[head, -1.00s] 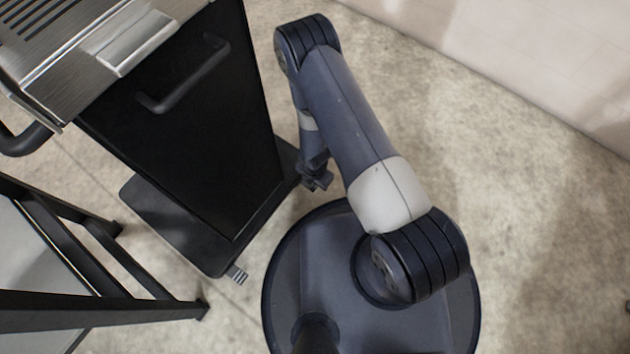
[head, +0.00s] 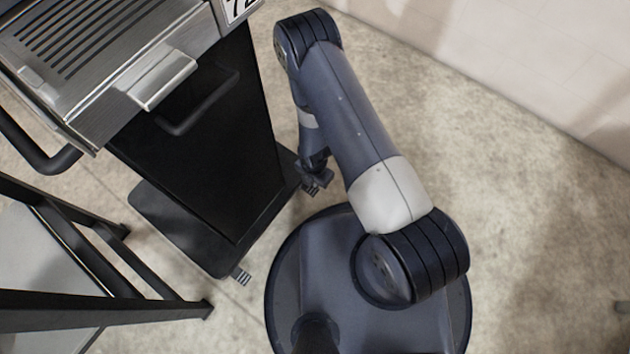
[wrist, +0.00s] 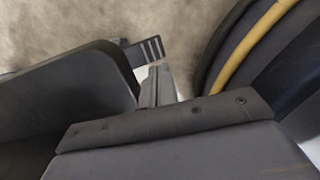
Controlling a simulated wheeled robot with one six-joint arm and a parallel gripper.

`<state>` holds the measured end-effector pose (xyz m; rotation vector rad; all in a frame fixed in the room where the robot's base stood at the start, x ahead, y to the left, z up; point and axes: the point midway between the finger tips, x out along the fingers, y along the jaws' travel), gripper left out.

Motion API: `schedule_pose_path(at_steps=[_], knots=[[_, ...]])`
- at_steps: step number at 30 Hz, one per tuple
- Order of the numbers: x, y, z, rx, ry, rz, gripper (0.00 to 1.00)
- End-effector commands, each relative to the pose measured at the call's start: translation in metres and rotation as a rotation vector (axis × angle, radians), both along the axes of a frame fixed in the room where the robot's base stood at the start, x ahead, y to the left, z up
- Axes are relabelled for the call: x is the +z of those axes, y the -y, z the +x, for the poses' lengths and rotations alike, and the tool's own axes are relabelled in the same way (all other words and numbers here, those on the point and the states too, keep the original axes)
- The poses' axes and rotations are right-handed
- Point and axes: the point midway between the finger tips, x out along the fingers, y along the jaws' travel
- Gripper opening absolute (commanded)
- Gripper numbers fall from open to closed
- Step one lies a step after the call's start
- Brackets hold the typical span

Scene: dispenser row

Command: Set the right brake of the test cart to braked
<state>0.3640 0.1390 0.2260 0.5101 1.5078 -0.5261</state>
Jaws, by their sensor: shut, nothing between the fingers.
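The test cart (head: 205,170) is a dark cabinet with a brushed metal top, at the left in the head view. It stands on a dark base plate (head: 175,225). A striped brake pedal (head: 242,277) sticks out at the plate's front corner. My gripper (head: 314,183) is low beside the plate's right corner, with light stripes just below it, perhaps the right pedal. In the wrist view my shut, empty fingers (wrist: 158,85) are beside the plate's edge. A striped pedal (wrist: 150,49) lies beyond them; I cannot tell which one. Contact and pedal setting are unclear.
A black-framed stand (head: 110,305) is at the lower left. The cart's dark handle (head: 200,105) juts from its front panel. A pale wall (head: 560,65) is at the upper right.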

Motion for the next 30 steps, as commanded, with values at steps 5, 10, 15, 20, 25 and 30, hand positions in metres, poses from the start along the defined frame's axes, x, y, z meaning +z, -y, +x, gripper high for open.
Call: schedule_pose_path(at_steps=[5, 10, 15, 20, 25, 30], knots=[[0.034, 0.000, 0.000, -0.001, -0.001, -0.001, 0.00], [0.051, -0.001, 0.000, -0.001, 0.000, 0.000, 0.00], [0.055, 0.000, 0.000, 0.000, -0.001, 0.000, 0.00], [0.054, 0.000, 0.000, 0.000, -0.001, 0.000, 0.00], [0.054, 0.000, 0.000, 0.000, -0.001, -0.001, 0.00], [0.054, 0.000, 0.000, -0.001, -0.001, -0.001, 0.00]])
